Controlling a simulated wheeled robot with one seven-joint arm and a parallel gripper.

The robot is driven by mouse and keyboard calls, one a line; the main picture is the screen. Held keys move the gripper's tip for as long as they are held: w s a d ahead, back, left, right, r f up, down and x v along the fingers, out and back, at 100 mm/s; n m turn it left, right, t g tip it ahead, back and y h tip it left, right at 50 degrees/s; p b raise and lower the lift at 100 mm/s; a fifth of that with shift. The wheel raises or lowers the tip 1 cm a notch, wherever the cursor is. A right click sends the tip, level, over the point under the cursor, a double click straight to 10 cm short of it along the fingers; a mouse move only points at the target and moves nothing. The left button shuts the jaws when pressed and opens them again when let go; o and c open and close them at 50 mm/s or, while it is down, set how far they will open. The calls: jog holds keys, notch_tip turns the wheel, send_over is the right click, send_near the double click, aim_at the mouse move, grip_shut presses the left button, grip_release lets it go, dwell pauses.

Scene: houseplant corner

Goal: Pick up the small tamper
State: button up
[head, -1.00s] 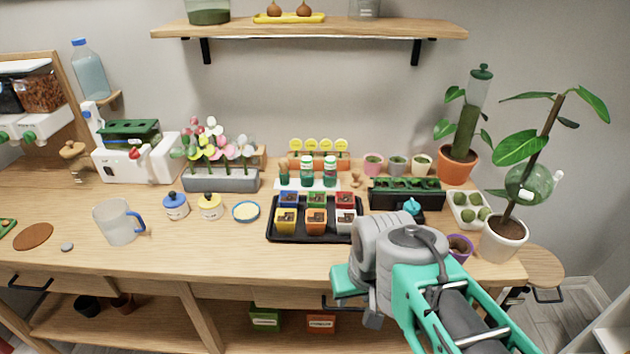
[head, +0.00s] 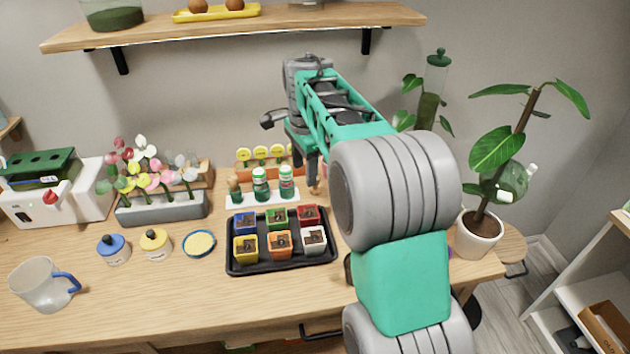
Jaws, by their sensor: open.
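A small light-wood piece that looks like the small tamper (head: 314,187) stands on the bench just right of the white bottle rack (head: 265,197). Only a little of it shows below my gripper. My gripper (head: 311,168) points down over this spot, its dark fingers open and close to the wooden piece. The fingers are partly hidden by my arm, and I cannot tell whether they touch it or stand around it.
A black tray (head: 238,268) of several coloured pots lies in front of the rack. An orange block with yellow round markers (head: 262,154) is behind it. A potted plant (head: 480,236) stands at right. My arm hides the bench's right part.

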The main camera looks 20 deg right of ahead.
jog(key=w+d+f+m, duration=0.1)
jog(key=w+d+m, duration=0.1)
jog(key=w+m, duration=0.1)
jog(key=w+d+f+m, duration=0.2)
jog(key=m, duration=0.1)
jog(key=w+d+f+m+g, duration=0.1)
jog(key=w+d+f+m, duration=0.1)
jog(key=w+m, duration=0.1)
jog(key=shift+w+p, duration=0.3)
jog(key=shift+p, duration=0.1)
notch_tip(320, 180, down, 8)
jog(key=shift+r+p, duration=0.15)
jog(key=shift+p, duration=0.55)
grip_shut()
